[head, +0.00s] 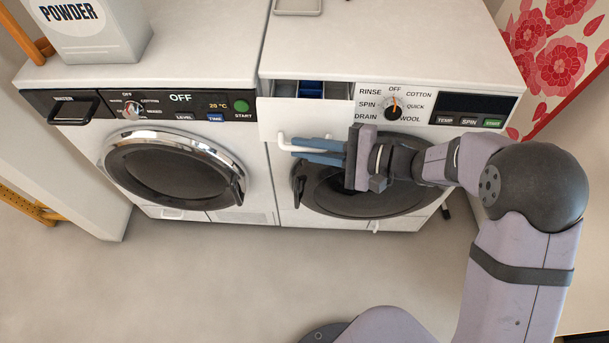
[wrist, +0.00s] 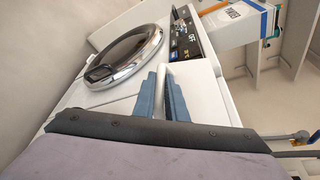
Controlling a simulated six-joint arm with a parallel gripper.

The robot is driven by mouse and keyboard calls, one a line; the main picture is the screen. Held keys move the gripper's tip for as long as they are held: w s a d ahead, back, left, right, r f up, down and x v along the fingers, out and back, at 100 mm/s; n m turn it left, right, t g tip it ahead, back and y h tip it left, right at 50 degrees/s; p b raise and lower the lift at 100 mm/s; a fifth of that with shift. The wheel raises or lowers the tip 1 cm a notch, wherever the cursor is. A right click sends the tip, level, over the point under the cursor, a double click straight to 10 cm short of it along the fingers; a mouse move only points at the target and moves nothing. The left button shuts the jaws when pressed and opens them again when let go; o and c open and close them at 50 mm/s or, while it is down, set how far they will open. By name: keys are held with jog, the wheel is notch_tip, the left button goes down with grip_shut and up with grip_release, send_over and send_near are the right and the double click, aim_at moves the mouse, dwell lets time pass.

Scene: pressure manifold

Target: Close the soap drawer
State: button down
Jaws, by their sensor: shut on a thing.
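The soap drawer (head: 312,116) is at the upper left of the right-hand washing machine. It is pulled out, and its open top shows compartments, one with a blue insert (head: 311,89). Its white bar handle (head: 284,143) sticks out at the front. My gripper (head: 305,150) reaches in from the right with its blue fingers shut on the handle. In the wrist view the fingers (wrist: 163,92) lie on both sides of the white handle (wrist: 161,76), next to the white drawer front (wrist: 203,98).
The right machine has a dial (head: 394,107) and a round door (head: 340,187) below my gripper. A left machine (head: 177,168) stands beside it, with a powder box (head: 95,35) on top. A small tray (head: 297,6) lies on the right machine. The floor in front is clear.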

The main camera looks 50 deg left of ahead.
aim_at(341, 129)
jog(key=w+a+b, duration=0.1)
jog(key=w+a, duration=0.3)
jog(key=shift+w+a, duration=0.3)
jog(key=shift+w, duration=0.05)
jog(key=c, duration=1.8)
grip_release()
jog(key=shift+v, duration=3.65)
jog(key=shift+d, duration=0.1)
